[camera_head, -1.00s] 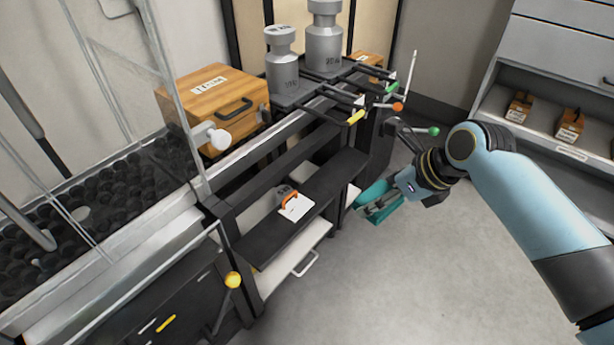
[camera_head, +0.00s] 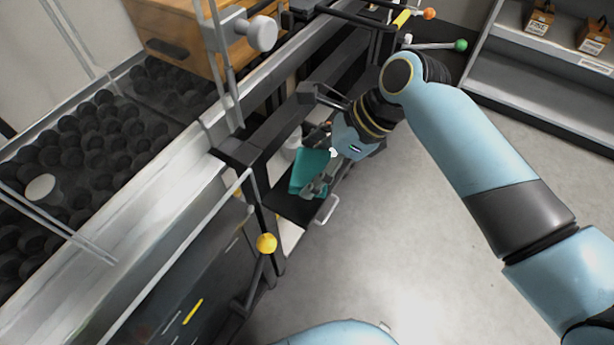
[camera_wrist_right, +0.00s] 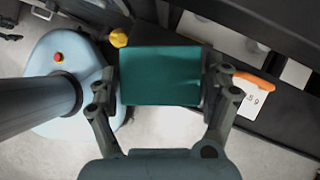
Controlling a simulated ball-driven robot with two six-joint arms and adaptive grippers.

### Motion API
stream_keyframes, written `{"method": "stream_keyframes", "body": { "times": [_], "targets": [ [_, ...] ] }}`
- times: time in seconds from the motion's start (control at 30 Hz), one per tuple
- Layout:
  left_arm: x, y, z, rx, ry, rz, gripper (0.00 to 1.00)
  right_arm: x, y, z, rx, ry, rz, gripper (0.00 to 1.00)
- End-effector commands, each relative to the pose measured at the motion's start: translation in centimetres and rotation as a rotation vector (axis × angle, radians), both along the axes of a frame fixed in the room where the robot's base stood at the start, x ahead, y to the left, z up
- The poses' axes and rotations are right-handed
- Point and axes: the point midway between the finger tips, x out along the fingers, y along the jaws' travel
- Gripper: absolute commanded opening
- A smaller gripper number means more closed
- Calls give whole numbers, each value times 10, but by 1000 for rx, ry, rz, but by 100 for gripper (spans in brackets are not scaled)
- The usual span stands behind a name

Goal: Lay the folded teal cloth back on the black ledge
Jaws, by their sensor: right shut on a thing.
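The folded teal cloth (camera_head: 308,168) is in my right gripper (camera_head: 318,186), which is shut on it. In the right wrist view the cloth (camera_wrist_right: 160,76) shows as a flat dark teal rectangle between the two fingers. The black ledge (camera_head: 288,206) is under and beside the cloth in the head view, partly hidden by the cloth and my arm. The ledge (camera_wrist_right: 285,130) lies to the right of the cloth in the wrist view. I cannot tell whether the cloth touches it. My left gripper is not in view.
A white card (camera_wrist_right: 254,101) and an orange handle (camera_wrist_right: 256,82) lie beside the cloth on the right. A yellow knob (camera_head: 266,243) juts out left of the ledge. A black frame (camera_head: 240,150) stands behind. The floor (camera_head: 410,250) at the right is clear.

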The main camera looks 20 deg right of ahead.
Motion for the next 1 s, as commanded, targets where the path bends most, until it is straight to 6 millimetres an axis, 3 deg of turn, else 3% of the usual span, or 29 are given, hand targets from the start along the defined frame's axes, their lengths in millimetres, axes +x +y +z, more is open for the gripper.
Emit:
{"method": "stream_keyframes", "body": {
  "times": [0.13,0.27,0.5,0.67,0.83,0.87,1.0],
  "targets": [
    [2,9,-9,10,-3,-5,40,16,8,-12,0,0,-1,57],
    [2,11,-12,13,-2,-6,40,18,9,-18,0,1,-2,57],
    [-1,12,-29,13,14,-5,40,17,9,-54,-1,2,-2,57],
    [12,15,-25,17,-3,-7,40,18,9,-52,-1,-1,-2,57],
    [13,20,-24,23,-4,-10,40,18,9,-53,-1,1,-2,57],
    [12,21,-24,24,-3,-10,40,18,9,-54,-1,1,-2,84],
    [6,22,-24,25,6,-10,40,18,9,-54,-1,0,-3,100]
  ]
}}
